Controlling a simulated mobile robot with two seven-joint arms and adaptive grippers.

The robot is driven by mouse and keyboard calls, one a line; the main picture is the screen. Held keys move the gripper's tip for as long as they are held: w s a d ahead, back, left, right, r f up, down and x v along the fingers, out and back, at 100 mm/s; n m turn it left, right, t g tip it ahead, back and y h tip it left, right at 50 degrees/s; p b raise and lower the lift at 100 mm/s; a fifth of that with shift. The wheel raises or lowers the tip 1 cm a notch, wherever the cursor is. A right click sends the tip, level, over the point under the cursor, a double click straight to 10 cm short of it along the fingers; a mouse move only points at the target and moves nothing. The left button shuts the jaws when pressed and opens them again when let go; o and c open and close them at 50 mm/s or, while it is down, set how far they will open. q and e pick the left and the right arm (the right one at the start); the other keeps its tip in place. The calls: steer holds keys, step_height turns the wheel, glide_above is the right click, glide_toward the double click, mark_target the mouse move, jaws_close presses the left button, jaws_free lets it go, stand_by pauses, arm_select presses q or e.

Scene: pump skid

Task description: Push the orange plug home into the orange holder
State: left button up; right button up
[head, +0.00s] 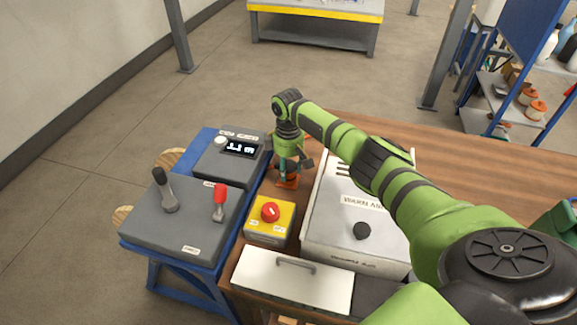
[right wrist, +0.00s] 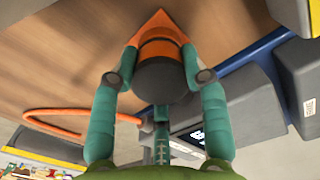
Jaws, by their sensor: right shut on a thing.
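My right gripper (head: 290,168) points down at the far left part of the wooden table. In the right wrist view, its teal fingers are shut around the dark grey body of the plug (right wrist: 161,78), one on each side. The plug has an orange band. Beyond it is the orange holder (right wrist: 158,19), a pointed orange shape against the wood; it also shows in the head view (head: 287,184) under the fingertips. The plug lines up with the holder, but I cannot tell how deep it sits. My left gripper is not in view.
A yellow box with a red knob (head: 270,212) stands just in front of the holder. A grey case (head: 355,232) is close on the right. A grey console with levers (head: 187,215) is on the left. An orange cable (right wrist: 70,115) curves nearby.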

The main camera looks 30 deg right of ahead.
steer(key=shift+f, duration=0.1)
steer(key=o, duration=1.4)
steer(key=shift+c, duration=0.2)
step_height(320, 180, up, 12)
